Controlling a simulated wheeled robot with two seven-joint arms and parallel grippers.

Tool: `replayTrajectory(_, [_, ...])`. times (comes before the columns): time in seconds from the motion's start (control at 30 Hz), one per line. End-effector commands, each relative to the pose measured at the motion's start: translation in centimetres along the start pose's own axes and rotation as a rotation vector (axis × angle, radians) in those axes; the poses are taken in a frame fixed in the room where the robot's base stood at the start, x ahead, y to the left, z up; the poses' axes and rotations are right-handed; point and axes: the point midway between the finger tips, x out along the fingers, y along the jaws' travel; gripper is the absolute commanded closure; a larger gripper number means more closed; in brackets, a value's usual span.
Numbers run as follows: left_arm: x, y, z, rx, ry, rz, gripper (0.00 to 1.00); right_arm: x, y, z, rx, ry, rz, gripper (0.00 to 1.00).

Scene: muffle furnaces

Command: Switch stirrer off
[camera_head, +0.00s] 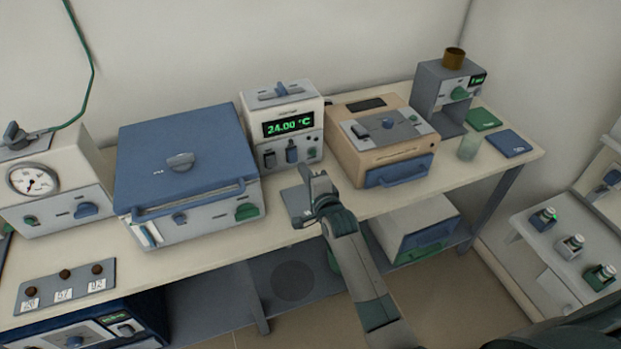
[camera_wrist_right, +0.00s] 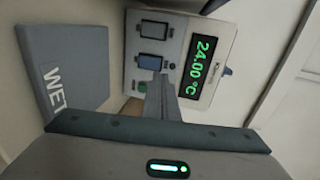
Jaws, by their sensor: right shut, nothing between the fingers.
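No label that I can read names a stirrer. A white unit (camera_head: 281,108) with a green 24.00 °C display stands at the back of the bench, with small switches on its lower front. My left gripper is out of view.
A blue-lidded furnace (camera_head: 180,150) is left of the unit and a tan box (camera_head: 380,140) right of it. A grey stand with a brown cup (camera_head: 454,58) is farther right. A mat marked WET (camera_wrist_right: 75,65) lies before the unit. A sample plate (camera_head: 60,300) is front left.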

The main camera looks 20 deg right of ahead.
Motion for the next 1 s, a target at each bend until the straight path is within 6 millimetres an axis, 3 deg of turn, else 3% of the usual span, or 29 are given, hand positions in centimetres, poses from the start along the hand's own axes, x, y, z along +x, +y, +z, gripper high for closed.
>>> replayTrajectory(0.2, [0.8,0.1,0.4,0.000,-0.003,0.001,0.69,-2.9,-0.6,-0.1,0.000,0.001,-0.001,1.00])
replayTrajectory(0.4, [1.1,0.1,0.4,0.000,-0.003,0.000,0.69,-4.4,-1.2,0.0,0.000,0.000,-0.001,1.00])
replayTrajectory(1.0, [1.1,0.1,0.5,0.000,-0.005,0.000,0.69,-4.8,-1.4,0.0,-0.001,0.001,0.000,1.00])
